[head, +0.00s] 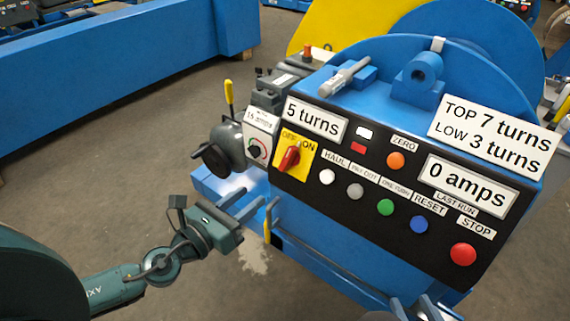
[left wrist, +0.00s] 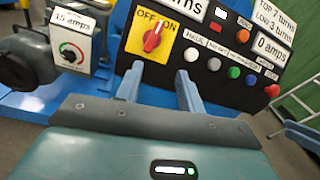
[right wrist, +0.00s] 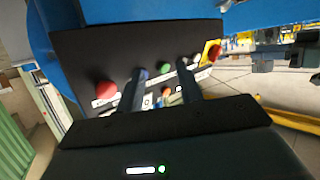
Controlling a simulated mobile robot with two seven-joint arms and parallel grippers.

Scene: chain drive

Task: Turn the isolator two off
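A red rotary isolator handle (head: 290,157) sits on a yellow plate marked OFF and ON at the left end of the black control panel. Its upper end leans toward ON in the left wrist view (left wrist: 153,38). I cannot read a number on it. My left gripper (head: 242,202) is open and empty, below and left of the isolator, apart from it. Its two fingers (left wrist: 158,84) point toward the panel below the yellow plate. My right gripper (head: 414,308) is open and empty at the panel's lower edge; its fingers (right wrist: 162,82) face the buttons.
Beside the isolator is a dial box (head: 260,140) marked 15 amps, with a grey motor (head: 222,150) and a yellow-handled lever (head: 229,95). Several push buttons, including a red STOP button (head: 462,254), line the panel. A long blue beam (head: 110,75) lies behind left; floor between is clear.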

